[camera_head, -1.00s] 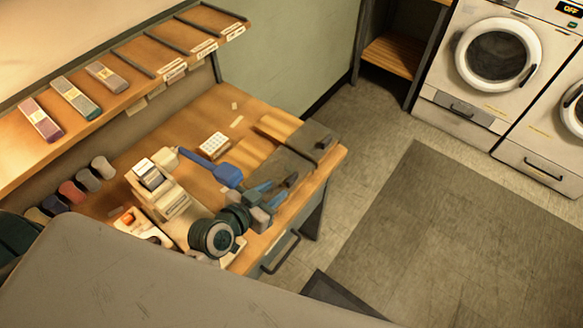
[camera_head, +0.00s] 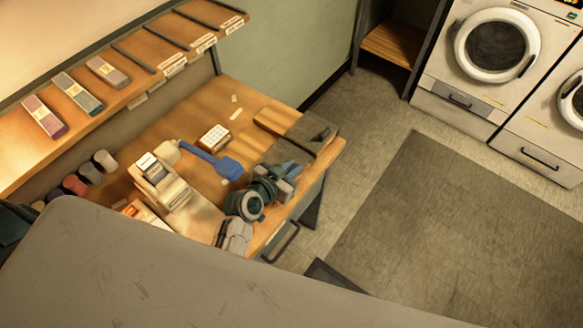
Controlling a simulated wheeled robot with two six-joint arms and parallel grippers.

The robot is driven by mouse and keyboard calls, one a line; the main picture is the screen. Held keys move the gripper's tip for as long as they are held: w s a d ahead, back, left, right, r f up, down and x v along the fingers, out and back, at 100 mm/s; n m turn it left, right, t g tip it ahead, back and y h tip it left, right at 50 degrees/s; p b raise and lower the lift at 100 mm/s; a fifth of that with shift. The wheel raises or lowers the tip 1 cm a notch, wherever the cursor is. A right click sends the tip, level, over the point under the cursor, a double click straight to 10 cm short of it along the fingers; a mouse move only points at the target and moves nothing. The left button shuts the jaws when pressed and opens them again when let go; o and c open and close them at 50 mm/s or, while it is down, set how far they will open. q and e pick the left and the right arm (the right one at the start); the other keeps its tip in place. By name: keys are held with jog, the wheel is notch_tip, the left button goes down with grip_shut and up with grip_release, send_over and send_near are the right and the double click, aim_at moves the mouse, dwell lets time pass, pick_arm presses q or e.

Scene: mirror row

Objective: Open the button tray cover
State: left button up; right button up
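A grey slab-like cover (camera_head: 309,130) lies at the right end of the wooden workbench, with a darker raised part on top. Its near side is partly hidden by my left gripper. I cannot clearly tell how far the cover is open. My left gripper (camera_head: 287,175) is over the bench's right part, just in front of the cover, with its green and grey wrist (camera_head: 246,204) behind it. Its fingers are small and overlap in this view, so I cannot tell their opening or any contact. My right gripper is not in view.
On the workbench (camera_head: 185,125) are a white gridded pad (camera_head: 214,137), a blue tool (camera_head: 215,162), a cream machine (camera_head: 158,180) and several spools (camera_head: 88,172). A shelf (camera_head: 135,75) hangs above the back. Washers (camera_head: 497,45) stand across open floor.

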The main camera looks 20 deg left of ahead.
aim_at(281, 163)
pick_arm(q)
grip_shut()
jog(key=shift+w+a, duration=0.1)
jog(key=shift+a, duration=0.1)
jog(key=shift+w+a, duration=0.3)
jog(key=shift+a, duration=0.5)
jog(key=shift+w+a, duration=0.25)
jog(key=shift+a, duration=0.5)
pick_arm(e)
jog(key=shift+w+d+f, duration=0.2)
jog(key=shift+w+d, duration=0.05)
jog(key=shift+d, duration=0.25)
pick_arm(q)
jog(key=o, duration=0.5)
grip_release()
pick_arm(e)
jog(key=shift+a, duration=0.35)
